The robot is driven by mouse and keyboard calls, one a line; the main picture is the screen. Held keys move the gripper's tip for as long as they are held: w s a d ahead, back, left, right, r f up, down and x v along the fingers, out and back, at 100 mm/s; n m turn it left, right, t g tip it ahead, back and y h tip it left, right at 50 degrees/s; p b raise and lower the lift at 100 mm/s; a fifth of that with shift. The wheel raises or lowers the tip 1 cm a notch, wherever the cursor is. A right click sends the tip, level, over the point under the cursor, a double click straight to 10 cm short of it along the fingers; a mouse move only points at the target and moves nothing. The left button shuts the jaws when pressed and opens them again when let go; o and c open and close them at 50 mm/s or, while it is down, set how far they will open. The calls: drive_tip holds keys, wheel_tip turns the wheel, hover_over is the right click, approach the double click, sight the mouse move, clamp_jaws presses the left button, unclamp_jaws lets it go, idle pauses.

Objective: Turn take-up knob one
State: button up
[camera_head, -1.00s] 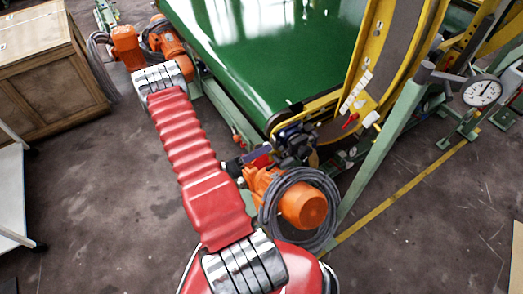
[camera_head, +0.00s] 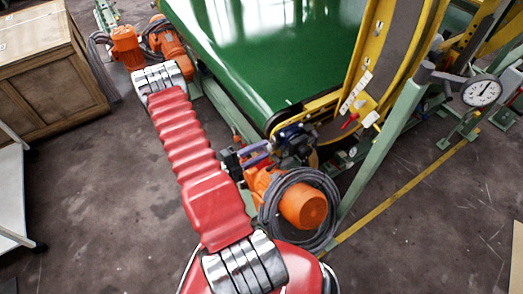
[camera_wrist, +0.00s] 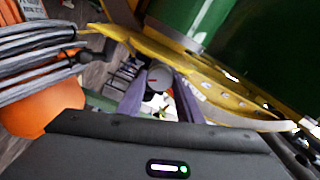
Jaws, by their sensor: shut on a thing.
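The knob (camera_wrist: 159,76) shows in the wrist view as a round grey cap with a small red mark, between my two purple fingers. I cannot read a number on it. My gripper (camera_wrist: 160,84) is shut on this knob, one finger on each side. In the head view my gripper (camera_head: 272,149) reaches from the left to the dark parts at the near corner of the green belt machine. There the knob cannot be told apart from these parts.
An orange motor (camera_head: 303,207) with coiled grey cable sits just below my gripper. The yellow frame (camera_head: 370,75) and a green post (camera_head: 385,150) stand to the right, by a dial gauge (camera_head: 482,91). A wooden cabinet (camera_head: 45,60) is at upper left.

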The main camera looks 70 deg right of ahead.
drive_tip(key=n, duration=0.6)
drive_tip(key=shift+w+f+n, duration=0.15)
drive_tip(key=shift+n, duration=0.15)
drive_tip(key=n, duration=0.6)
idle(0.3)
drive_tip(key=o, duration=1)
drive_tip(key=shift+o, duration=0.2)
drive_tip(key=v, duration=1.3)
drive_tip(key=shift+w+a, duration=0.25)
